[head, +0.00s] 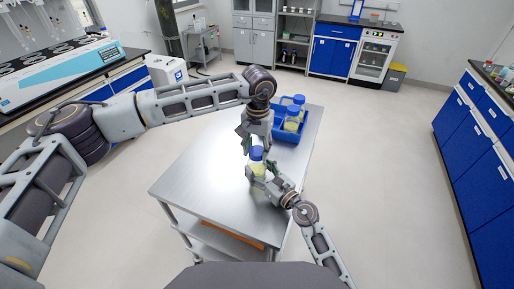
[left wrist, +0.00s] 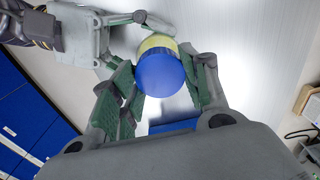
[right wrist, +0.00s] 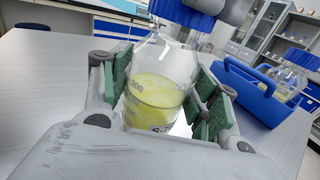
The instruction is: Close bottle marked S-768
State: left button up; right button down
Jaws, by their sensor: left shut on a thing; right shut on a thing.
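A clear glass bottle (head: 258,170) with yellow liquid stands upright over the metal table, with its label partly hidden and only "S-" readable in the right wrist view (right wrist: 155,95). My right gripper (right wrist: 158,100) is shut around the bottle's body. A blue cap (left wrist: 160,75) is at the bottle's mouth, also seen at the top of the right wrist view (right wrist: 184,14). My left gripper (left wrist: 158,80) is above, with its fingers shut on the cap's sides. I cannot tell whether the cap is fully seated on the neck.
A blue carrier (head: 290,133) with other blue-capped bottles (head: 292,119) stands behind on the same metal table (head: 205,175). The table's front left is clear. Blue cabinets (head: 476,133) stand to the right, and a bench with lab equipment (head: 60,70) to the left.

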pick_arm(q)
jog(key=m, duration=0.6)
dwell(0.3)
jog(key=o, duration=0.7)
jog(key=shift+r, duration=2.25)
jog(key=shift+c, duration=0.3)
